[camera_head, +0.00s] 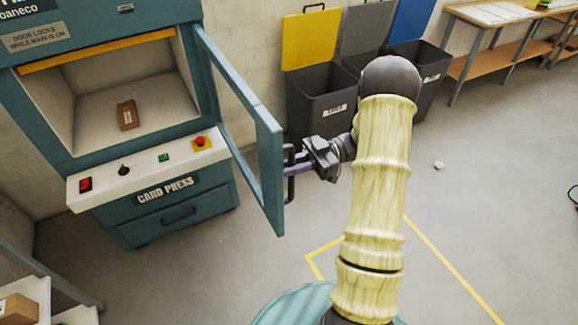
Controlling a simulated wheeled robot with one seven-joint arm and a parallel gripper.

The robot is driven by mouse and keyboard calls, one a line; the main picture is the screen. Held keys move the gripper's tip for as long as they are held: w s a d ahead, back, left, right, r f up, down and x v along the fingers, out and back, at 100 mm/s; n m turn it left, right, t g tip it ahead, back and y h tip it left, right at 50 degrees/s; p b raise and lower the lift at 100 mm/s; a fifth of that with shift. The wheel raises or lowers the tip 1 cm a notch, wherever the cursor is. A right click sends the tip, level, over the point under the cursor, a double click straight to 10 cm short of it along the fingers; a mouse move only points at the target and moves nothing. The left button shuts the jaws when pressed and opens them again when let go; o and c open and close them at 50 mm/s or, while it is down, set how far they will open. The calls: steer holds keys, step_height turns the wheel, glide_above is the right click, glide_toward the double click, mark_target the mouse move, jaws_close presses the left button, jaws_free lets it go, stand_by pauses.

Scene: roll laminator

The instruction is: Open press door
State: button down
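The card press (165,218) stands at the left, teal with a white control panel. Its teal-framed door (269,165) is hinged on the right side of the opening and stands wide open, swung out toward me. A black upright handle (290,188) is on the door's outer face near its free edge. My gripper (294,163) reaches in from the right, with its purplish fingers at the handle. The fingers overlap the handle in this view, so I cannot tell whether they are closed on it. A small brown box (127,115) lies inside the press chamber.
Bins with yellow (309,40), grey and blue lids stand against the back wall, behind the door. A wooden workbench (490,14) is at the upper right. A shelf with a carton (18,308) is at the lower left. The floor right of my arm is mostly clear.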

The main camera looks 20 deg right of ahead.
steer(key=c, duration=1.7)
jaws_free()
steer(key=d, duration=0.5)
steer(key=w+d, duration=0.1)
steer(key=d, duration=1.1)
steer(key=shift+w+d, duration=0.2)
